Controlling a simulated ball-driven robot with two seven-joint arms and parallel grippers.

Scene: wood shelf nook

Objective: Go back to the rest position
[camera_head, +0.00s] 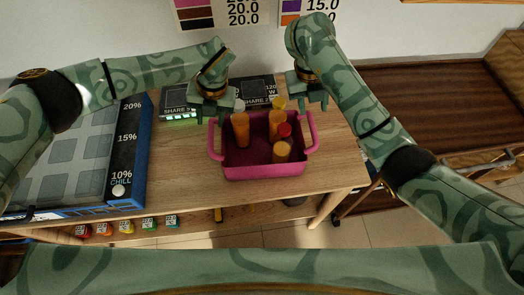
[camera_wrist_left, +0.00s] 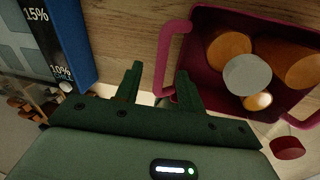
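A pink basket (camera_head: 262,171) stands on the wood table and holds several orange bottles (camera_head: 241,130), one with a red cap (camera_head: 284,130). It also shows in the left wrist view (camera_wrist_left: 200,92). My left gripper (camera_head: 213,118) is open and empty above the basket's left handle. In the left wrist view its fingers (camera_wrist_left: 160,88) stand apart, with the pink handle (camera_wrist_left: 163,60) seen between and beyond them. My right gripper (camera_head: 312,105) has its fingers apart above the right handle (camera_head: 313,137) and holds nothing that I can see.
A blue-edged board (camera_head: 130,155) with percent labels lies at the left. Dark signs (camera_head: 178,98) stand behind the basket. Small coloured items (camera_head: 127,227) sit on a lower shelf. The table is bare at the basket's left; a brown bench (camera_head: 420,90) is at right.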

